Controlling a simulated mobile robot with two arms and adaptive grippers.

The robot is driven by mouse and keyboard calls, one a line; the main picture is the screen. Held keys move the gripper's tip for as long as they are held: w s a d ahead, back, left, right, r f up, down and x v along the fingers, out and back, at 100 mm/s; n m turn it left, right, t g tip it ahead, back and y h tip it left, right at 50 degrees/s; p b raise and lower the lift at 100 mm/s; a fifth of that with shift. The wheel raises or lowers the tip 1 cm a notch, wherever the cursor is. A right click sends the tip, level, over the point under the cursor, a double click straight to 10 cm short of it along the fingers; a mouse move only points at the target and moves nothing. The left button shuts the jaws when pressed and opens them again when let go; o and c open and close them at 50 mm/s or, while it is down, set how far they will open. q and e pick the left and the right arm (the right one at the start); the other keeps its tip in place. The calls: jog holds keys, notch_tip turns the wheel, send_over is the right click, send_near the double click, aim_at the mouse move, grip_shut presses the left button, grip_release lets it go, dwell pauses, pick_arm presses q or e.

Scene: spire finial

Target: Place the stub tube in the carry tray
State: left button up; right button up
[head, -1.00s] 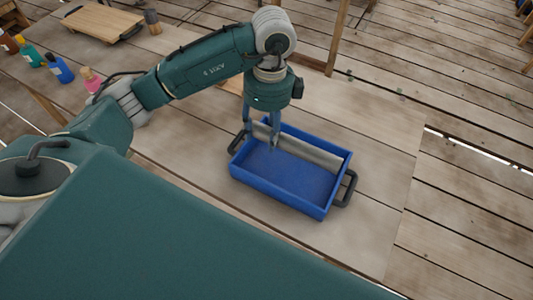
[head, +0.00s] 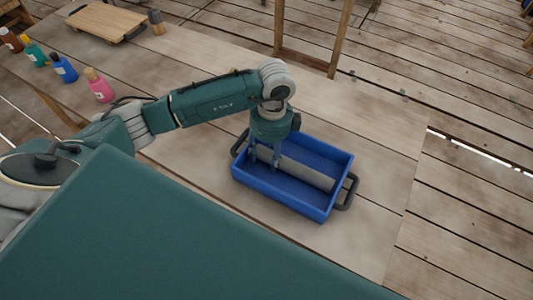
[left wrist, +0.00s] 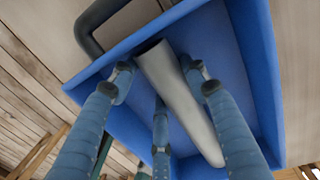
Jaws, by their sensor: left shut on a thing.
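The grey stub tube (head: 305,174) lies lengthwise within the walls of the blue carry tray (head: 268,199). I cannot tell whether it touches the tray floor. My left gripper (head: 264,162) is over the tray's left part, shut on the tube near its left end. In the left wrist view, the tube (left wrist: 178,100) runs between the gripper's fingers (left wrist: 160,92), with one hollow end near the top, inside the tray (left wrist: 252,70). My right gripper is not in view.
The tray has dark handles at both ends; the right one (head: 347,192) shows clearly. It stands on a wooden table (head: 365,235). Several bottles, including a pink one (head: 100,88), stand at left. A wooden board (head: 107,22) and a small dark-topped cylinder (head: 155,20) are at far left.

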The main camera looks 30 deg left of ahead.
pick_arm(q)
jog(key=shift+f, duration=0.15)
jog(key=o, duration=1.1)
jog(key=shift+o, duration=0.2)
jog(key=shift+r, duration=0.35)
jog(key=shift+w+r, duration=0.15)
jog(key=shift+r, duration=0.15)
notch_tip(320, 180, up, 11)
jog(key=b, duration=0.1)
jog(key=shift+w+d+b, duration=0.2)
jog(key=shift+w+b, duration=0.1)
jog(key=shift+b, duration=0.05)
